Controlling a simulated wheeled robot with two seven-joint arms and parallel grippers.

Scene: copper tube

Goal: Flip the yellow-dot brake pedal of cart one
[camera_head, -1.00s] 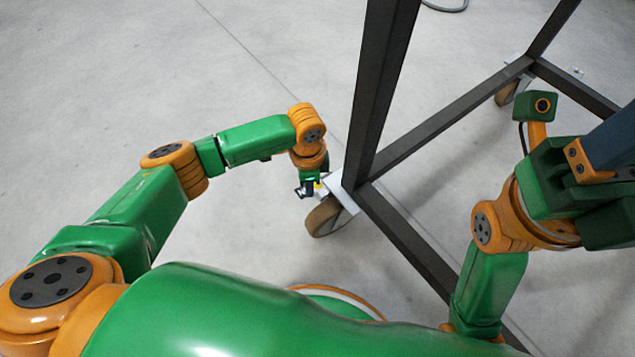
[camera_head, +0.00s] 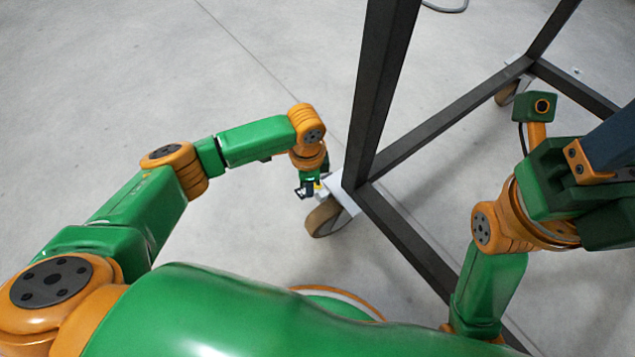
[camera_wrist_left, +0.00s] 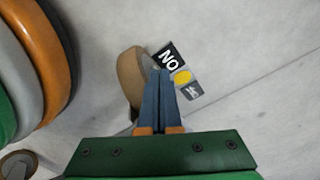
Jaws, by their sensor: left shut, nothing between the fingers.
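The cart (camera_head: 380,90) has a dark metal frame, and its near corner stands on a brown caster wheel (camera_head: 325,217). A yellow dot (camera_head: 318,187) shows small beside that wheel, on the brake pedal. My left gripper (camera_head: 306,190) is at the pedal, pointing down. In the left wrist view the left gripper (camera_wrist_left: 165,75) is shut, its blue fingers together and empty. Its tips lie over the pedal (camera_wrist_left: 183,77), beside the yellow dot and a black label reading "NO". Whether the tips touch the pedal I cannot tell. My right gripper (camera_head: 605,145) is cut off at the right edge; its fingers are not clear.
A second caster wheel (camera_head: 508,92) stands under the cart's far corner. The cart's low beams (camera_head: 450,115) run back and toward the front right. The floor left of the cart is bare. A grey cable (camera_head: 445,5) lies at the top.

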